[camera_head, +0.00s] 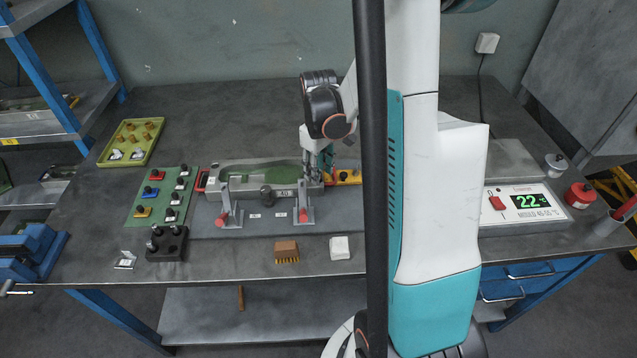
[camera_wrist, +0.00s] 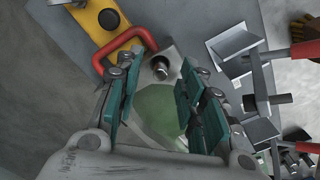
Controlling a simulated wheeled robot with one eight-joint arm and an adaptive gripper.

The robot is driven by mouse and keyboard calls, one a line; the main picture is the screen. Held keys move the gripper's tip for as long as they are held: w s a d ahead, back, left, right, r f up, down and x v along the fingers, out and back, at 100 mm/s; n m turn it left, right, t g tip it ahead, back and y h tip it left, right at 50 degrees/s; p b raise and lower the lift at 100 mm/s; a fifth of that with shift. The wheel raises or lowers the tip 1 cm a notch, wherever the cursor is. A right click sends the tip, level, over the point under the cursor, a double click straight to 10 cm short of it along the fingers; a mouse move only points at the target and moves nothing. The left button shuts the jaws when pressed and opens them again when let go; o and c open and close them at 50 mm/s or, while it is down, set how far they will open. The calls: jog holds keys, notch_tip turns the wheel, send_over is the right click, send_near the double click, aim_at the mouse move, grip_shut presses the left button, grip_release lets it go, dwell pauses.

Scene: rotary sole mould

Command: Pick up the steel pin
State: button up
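A short round steel pin (camera_wrist: 160,68) with a dark top shows in the wrist view, standing near the end of the grey mould, beside its green cavity (camera_wrist: 155,110). My gripper (camera_wrist: 159,74) is open, with teal finger pads on either side of the pin's line of sight; I cannot tell whether they touch it. In the head view my gripper (camera_head: 325,160) is over the right end of the mould (camera_head: 235,188), and it hides the pin there. A black block (camera_head: 167,244) at the front left also holds several metal-topped pins.
Grey toggle clamps with red tips (camera_head: 303,214) stand in front of the mould. A brush (camera_head: 287,252) and a white block (camera_head: 340,248) lie at the front.

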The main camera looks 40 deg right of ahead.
jog(key=shift+f, duration=0.4)
grip_shut()
jog(key=shift+r, duration=0.2)
